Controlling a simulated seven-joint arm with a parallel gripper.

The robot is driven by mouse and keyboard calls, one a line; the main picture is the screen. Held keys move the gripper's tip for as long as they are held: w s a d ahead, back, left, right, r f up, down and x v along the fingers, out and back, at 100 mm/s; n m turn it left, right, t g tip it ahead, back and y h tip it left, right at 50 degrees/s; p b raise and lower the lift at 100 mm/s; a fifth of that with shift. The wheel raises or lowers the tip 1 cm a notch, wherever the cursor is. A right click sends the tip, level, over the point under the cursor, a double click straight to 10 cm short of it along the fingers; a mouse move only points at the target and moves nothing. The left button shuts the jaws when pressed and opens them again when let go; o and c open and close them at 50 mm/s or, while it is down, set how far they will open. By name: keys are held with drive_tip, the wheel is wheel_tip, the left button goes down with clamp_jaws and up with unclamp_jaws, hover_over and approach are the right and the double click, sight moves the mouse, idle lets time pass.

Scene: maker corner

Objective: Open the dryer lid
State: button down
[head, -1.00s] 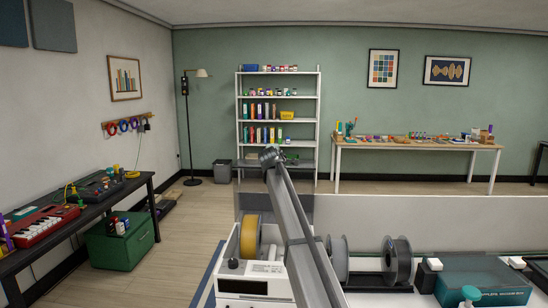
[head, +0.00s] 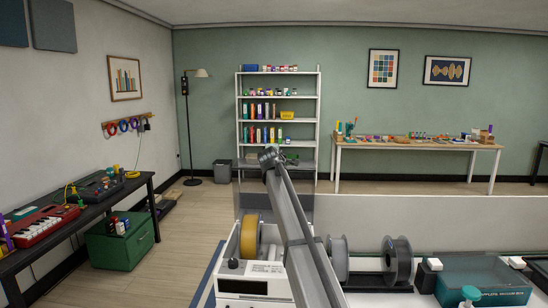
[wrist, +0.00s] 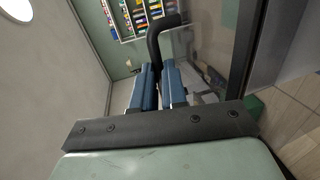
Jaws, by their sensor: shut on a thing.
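The filament dryer (head: 243,285) is a white box at the bottom centre of the head view, with a yellow spool (head: 250,236) showing inside. Its see-through, smoky lid (head: 252,200) stands raised behind the spool, partly hidden by my arm. In the wrist view, my gripper (wrist: 160,70) has blue fingers closed around a dark, bent handle (wrist: 168,22). A clear pane with a dark edge (wrist: 250,45) is to the right of the fingers. In the head view the fingers cannot be made out.
A teal-lidded box (head: 485,280) is farther right. A low pale partition (head: 430,222) runs behind them. The floor left of the dryer is clear up to a green cabinet (head: 120,245).

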drive_tip(key=v, duration=0.2)
drive_tip(key=f+v, duration=0.1)
drive_tip(key=v, duration=0.1)
drive_tip(key=shift+s+r, duration=0.1)
drive_tip(key=shift+s, duration=0.05)
drive_tip(key=c, duration=1.5)
unclamp_jaws()
drive_tip(key=shift+o, duration=0.2)
drive_tip(key=v, duration=1.3)
drive_tip(key=shift+s, duration=0.3)
drive_tip(key=shift+r, duration=0.1)
